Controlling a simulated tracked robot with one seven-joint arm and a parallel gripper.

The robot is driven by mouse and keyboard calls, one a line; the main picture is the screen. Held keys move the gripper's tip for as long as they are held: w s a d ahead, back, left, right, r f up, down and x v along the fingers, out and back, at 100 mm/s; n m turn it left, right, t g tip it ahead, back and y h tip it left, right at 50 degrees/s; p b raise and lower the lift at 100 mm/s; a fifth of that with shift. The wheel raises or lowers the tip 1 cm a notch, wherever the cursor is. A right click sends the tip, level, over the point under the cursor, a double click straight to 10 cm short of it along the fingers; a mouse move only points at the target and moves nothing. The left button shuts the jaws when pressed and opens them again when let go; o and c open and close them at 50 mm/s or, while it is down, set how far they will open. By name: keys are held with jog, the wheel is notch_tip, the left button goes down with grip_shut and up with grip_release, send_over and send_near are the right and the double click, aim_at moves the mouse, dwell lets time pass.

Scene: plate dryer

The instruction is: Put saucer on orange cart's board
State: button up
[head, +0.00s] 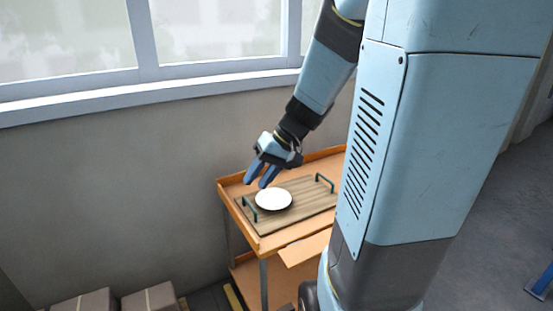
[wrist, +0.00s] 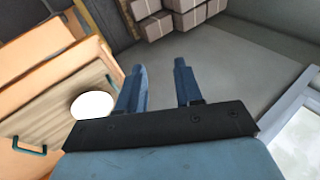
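A white saucer (head: 273,199) rests on the wooden board (head: 306,202) of the orange cart (head: 268,243), toward the board's left half. In the wrist view the saucer (wrist: 93,106) shows to the left of my fingers, on the board (wrist: 60,88). My gripper (head: 262,184) is above and just behind the saucer in the head view, near the cart's back edge. Its two blue fingers stand apart with nothing between them, as the wrist view also shows (wrist: 160,78). The saucer and the fingers appear apart.
The board has green handles (head: 250,208) at its ends. A grey wall (head: 110,190) and a window stand behind the cart. Cardboard boxes (head: 150,299) lie at the lower left; they also show in the wrist view (wrist: 180,18). The board's right part is bare.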

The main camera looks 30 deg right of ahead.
jog(key=s+a+r+t+h, duration=0.1)
jog(key=s+r+t+h, duration=0.2)
jog(key=s+r+h, duration=0.3)
jog(key=s+r, duration=0.4)
jog(key=s, duration=0.1)
jog(key=shift+r+n, duration=0.2)
jog(key=shift+n, duration=0.2)
